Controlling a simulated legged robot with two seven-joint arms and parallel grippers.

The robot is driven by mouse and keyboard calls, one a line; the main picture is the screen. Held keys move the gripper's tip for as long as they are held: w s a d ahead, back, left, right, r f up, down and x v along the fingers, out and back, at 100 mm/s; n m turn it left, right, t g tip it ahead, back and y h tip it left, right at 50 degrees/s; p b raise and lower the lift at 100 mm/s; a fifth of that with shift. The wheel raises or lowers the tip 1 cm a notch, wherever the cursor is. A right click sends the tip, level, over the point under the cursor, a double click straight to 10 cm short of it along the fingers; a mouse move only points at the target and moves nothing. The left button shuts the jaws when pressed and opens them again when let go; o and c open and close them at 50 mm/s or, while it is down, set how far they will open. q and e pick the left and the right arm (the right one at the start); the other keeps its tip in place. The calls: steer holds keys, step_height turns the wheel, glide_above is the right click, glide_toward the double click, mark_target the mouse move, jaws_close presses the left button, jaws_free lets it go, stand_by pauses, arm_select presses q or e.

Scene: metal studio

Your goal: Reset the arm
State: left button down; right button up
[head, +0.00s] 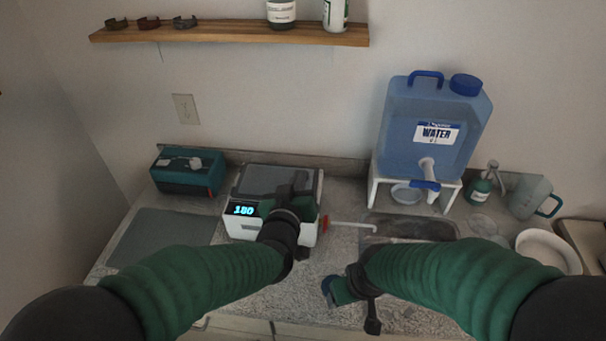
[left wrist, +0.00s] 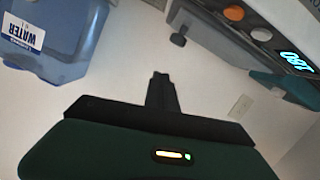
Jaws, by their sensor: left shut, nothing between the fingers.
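My left arm comes in from the left in the head view. Its gripper (head: 298,190) is over the white machine (head: 240,226) with the lit "180" display, and the arm hides part of the machine's front. In the left wrist view the left gripper's fingers (left wrist: 161,85) are together with nothing between them. My right arm comes in from the right in the head view and bends back, with its gripper (head: 358,300) low over the front of the counter. The right fingers' opening is unclear from this angle.
A blue water jug (head: 432,105) stands on a white stand (head: 374,190) at the back right. A teal box (head: 188,171) is at the back left, beside a grey mat (head: 165,238). A soap bottle (head: 480,190), pitcher (head: 530,196) and white bowl (head: 549,248) are at right. A shelf (head: 230,35) hangs above.

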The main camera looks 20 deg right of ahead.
arm_select(q)
steer(key=s+a+f+g+y, duration=0.25)
steer(key=a+f, duration=0.35)
steer(key=a, duration=0.4)
steer(key=s+a+f+g+y, duration=0.25)
steer(key=s+a+f, duration=0.2)
steer(key=a, duration=0.45)
steer(key=s+a+f+n+g+y, duration=0.1)
steer(key=s+a+f+g, duration=0.2)
steer(key=s+a, duration=0.4)
steer(key=s+a+f+n+g+y, duration=0.1)
steer(key=s+a+f+g, duration=0.2)
steer(key=s+a, duration=0.4)
steer(key=shift+s+a+f+g, duration=0.3)
steer(key=shift+f, duration=0.5)
steer(key=shift+a, duration=0.25)
steer(key=shift+d, duration=0.1)
